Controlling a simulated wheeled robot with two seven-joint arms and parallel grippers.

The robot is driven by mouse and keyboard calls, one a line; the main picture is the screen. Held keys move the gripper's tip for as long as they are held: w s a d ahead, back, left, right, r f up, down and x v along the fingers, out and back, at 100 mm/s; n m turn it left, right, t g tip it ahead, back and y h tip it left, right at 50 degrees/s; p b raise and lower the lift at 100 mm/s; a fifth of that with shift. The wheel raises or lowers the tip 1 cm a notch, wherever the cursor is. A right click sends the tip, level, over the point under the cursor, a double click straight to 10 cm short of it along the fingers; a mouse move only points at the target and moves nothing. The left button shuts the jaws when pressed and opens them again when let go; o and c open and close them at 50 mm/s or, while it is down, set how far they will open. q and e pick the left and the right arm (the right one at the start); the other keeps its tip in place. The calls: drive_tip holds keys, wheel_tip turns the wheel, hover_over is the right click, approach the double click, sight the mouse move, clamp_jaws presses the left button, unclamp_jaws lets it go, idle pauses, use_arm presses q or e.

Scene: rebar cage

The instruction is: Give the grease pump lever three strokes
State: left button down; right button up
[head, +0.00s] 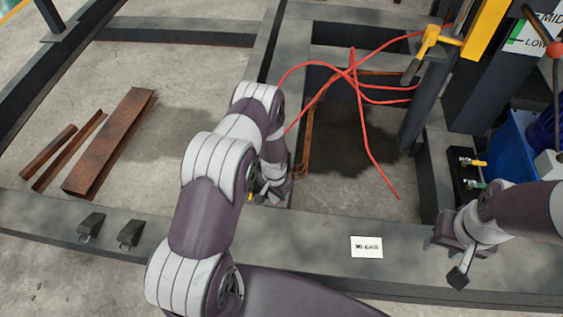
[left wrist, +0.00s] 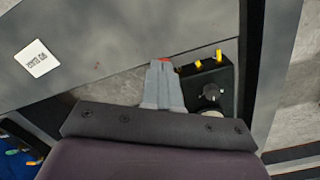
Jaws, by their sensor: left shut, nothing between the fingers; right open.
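My left gripper (head: 268,190) is low beside the inner edge of the dark frame, partly hidden by its own arm. In the left wrist view its fingers (left wrist: 163,68) are shut together with nothing between them. A small red bit shows at their tips. Beside them is a black box (left wrist: 208,78) with yellow pieces and a round grey knob. A thin lever with a red ball (head: 557,50) stands at the far right edge. I cannot tell which part is the grease pump lever. My right gripper (head: 459,275) is open and empty over the front beam at the right.
Red hoses (head: 365,130) loop over the frame opening. A yellow handle (head: 430,42) is at the upper right. A black valve block (head: 460,195) and blue machine (head: 508,145) stand at right. A white label (head: 366,247) is on the front beam. Rusty steel bars (head: 110,140) lie left.

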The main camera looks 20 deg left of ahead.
use_arm(q)
drive_tip(key=shift+s+f, duration=0.1)
drive_tip(key=shift+f, duration=0.3)
drive_tip(key=shift+r, duration=0.25)
drive_tip(key=w+a+r+p, duration=0.1)
drive_tip(key=w+r+p, duration=0.2)
drive_tip(key=w+r, duration=0.4)
wheel_tip(320, 180, up, 4)
drive_tip(key=shift+a+f, duration=0.1)
drive_tip(key=shift+a, duration=0.3)
drive_tip(key=shift+s, duration=0.1)
drive_tip(key=shift+s+d+f, duration=0.15)
drive_tip(key=shift+s+f, duration=0.3)
drive_tip(key=shift+f, duration=0.05)
drive_tip(key=shift+s+d+f, duration=0.1)
drive_tip(key=shift+s+f, duration=0.35)
drive_tip(key=shift+f, duration=0.1)
